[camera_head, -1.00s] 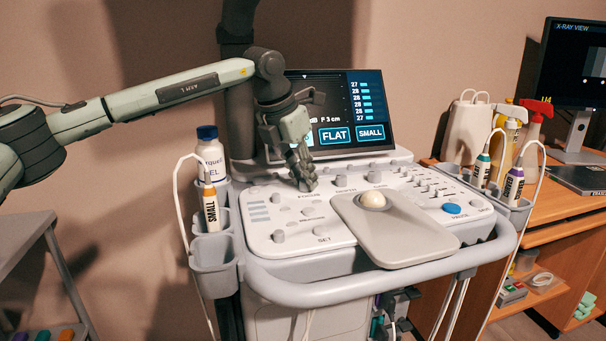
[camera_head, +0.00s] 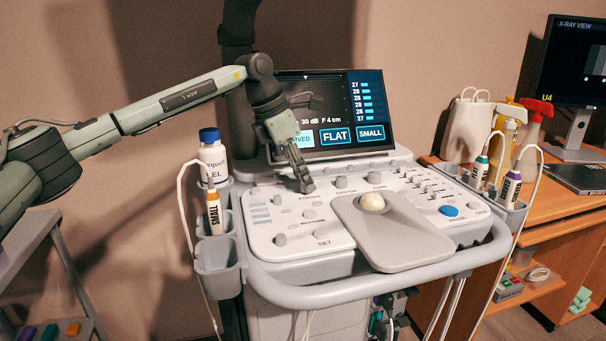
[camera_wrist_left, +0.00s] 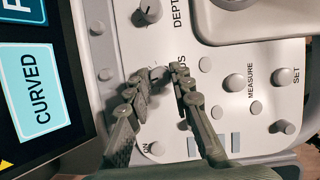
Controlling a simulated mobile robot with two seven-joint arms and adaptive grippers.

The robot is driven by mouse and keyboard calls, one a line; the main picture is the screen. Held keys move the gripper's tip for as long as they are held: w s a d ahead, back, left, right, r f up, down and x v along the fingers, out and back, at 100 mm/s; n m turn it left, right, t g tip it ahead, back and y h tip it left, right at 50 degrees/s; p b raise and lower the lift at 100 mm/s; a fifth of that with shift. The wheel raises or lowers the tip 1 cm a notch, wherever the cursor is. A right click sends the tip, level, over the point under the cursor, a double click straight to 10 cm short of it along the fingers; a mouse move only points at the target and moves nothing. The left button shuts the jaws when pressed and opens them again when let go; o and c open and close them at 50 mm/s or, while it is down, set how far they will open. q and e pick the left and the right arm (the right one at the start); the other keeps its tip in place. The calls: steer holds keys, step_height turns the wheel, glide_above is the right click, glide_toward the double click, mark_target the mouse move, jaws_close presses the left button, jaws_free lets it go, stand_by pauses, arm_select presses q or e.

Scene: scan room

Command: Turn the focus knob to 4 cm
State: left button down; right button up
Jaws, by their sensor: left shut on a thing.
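My left gripper (camera_head: 306,186) reaches down onto the back left of the white control panel (camera_head: 350,235). In the left wrist view the fingers of the left gripper (camera_wrist_left: 168,78) are shut around the focus knob (camera_wrist_left: 158,73), which they mostly hide. The visible end of its label reads "US". The screen (camera_head: 322,107) behind the panel reads "30 dB F 4 cm", above buttons marked FLAT and SMALL. My right gripper is not in view.
The depth knob (camera_wrist_left: 149,11) stands beside the fingers, and the measure knob (camera_wrist_left: 234,83) is on the other side. A trackball (camera_head: 372,202) sits right of the gripper. Bottles and probes (camera_head: 213,210) stand in side holders.

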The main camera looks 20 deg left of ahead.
arm_select(q)
steer(key=c, duration=1.3)
jaws_free()
steer(key=v, duration=1.2)
